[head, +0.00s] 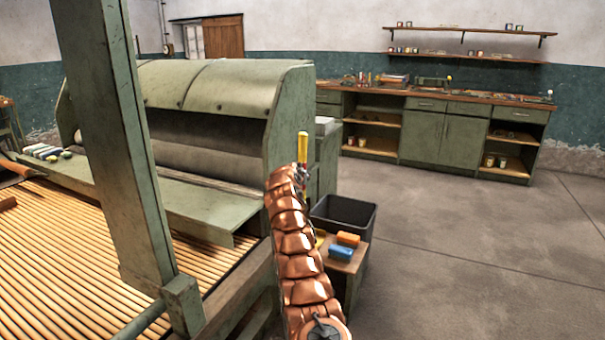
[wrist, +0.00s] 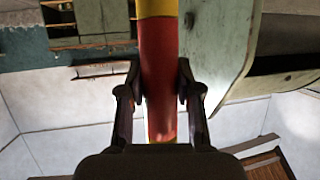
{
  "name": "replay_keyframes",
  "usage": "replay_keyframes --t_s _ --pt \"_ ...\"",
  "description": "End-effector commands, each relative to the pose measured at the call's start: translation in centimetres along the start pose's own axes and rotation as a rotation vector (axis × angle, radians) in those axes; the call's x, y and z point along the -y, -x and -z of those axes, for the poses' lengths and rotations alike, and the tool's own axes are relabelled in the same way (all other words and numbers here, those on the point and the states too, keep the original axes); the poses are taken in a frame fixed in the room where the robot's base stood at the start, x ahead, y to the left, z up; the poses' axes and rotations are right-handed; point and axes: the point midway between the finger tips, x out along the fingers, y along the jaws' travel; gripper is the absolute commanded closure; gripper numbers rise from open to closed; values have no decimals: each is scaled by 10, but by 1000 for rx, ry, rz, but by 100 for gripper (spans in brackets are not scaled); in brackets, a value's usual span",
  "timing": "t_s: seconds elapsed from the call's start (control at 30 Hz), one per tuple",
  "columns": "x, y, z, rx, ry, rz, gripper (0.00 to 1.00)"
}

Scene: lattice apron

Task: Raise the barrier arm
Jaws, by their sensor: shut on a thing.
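The barrier arm (head: 302,148) is a slim pole with yellow and red bands. In the head view its yellow length stands upright beside the right end of the green machine. In the wrist view its red and yellow part (wrist: 158,62) runs between my fingers. My gripper (wrist: 158,80) is shut on the red part, one finger on each side. In the head view my copper-coloured arm hides the lower part of the pole, and my gripper is small and partly hidden there.
A green machine (head: 215,85) with a roller bed (head: 60,235) fills the left. A dark bin (head: 343,215) and a small stand with orange and blue blocks (head: 345,240) are just right of my arm. A workbench (head: 440,135) lines the back wall. The right floor is clear.

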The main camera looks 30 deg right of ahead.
Motion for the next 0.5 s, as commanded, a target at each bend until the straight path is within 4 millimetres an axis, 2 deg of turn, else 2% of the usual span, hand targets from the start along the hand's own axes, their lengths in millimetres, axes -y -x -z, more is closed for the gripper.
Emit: replay_keyframes --t_s 0.5 --pt "3 1 1 6 31 -19 100"
